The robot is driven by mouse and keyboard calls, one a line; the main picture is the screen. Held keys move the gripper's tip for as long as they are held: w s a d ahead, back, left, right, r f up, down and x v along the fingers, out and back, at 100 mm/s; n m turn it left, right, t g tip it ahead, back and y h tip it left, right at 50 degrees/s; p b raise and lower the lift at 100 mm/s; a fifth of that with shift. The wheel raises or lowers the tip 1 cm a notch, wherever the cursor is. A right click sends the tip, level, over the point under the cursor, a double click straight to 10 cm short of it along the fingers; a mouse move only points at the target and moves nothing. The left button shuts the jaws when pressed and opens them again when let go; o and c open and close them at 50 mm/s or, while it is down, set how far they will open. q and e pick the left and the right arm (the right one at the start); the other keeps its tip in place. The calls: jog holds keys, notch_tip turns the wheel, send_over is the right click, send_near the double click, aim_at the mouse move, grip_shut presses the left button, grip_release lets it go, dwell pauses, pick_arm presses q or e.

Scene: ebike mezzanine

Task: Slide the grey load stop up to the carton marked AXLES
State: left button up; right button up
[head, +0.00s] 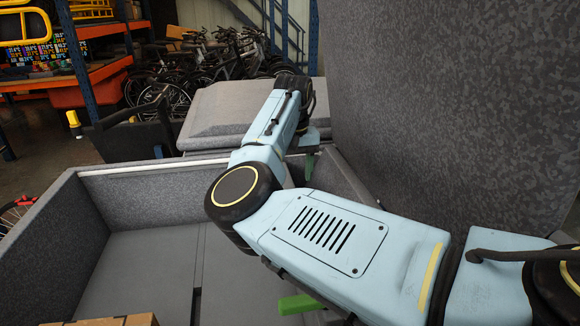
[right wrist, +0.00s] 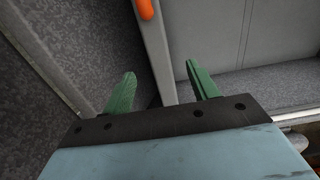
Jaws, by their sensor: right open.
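My right gripper (head: 309,164) reaches over the far right part of a grey cargo box, partly hidden behind its own wrist. In the right wrist view its two green fingers (right wrist: 163,86) are apart with nothing held between them. A grey upright panel edge (right wrist: 157,55) with an orange piece (right wrist: 146,9) lies just beyond the fingers; I cannot tell whether it is the load stop. A brown box corner (head: 135,321) shows at the bottom left of the head view. No AXLES marking is readable.
The cargo box has grey walls (head: 65,225) and a flat floor (head: 140,265) with a dark slot (head: 197,270). A tall grey panel (head: 455,110) stands at the right. Parked bikes (head: 215,60) and an orange shelf (head: 95,72) are behind. Visible floor is mostly clear.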

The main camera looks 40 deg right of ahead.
jog(key=f, duration=0.1)
jog(key=s+f, duration=0.1)
jog(key=f, duration=0.1)
jog(key=shift+b, duration=0.35)
notch_tip(320, 180, down, 8)
jog(key=shift+w+r+b, duration=0.1)
jog(key=shift+r+b, duration=0.1)
jog(key=shift+b, duration=0.65)
pick_arm(q)
jog(key=w, duration=0.6)
jog(key=shift+w+d+r, duration=0.3)
jog(key=shift+d, duration=0.1)
pick_arm(e)
jog(key=shift+f, duration=0.8)
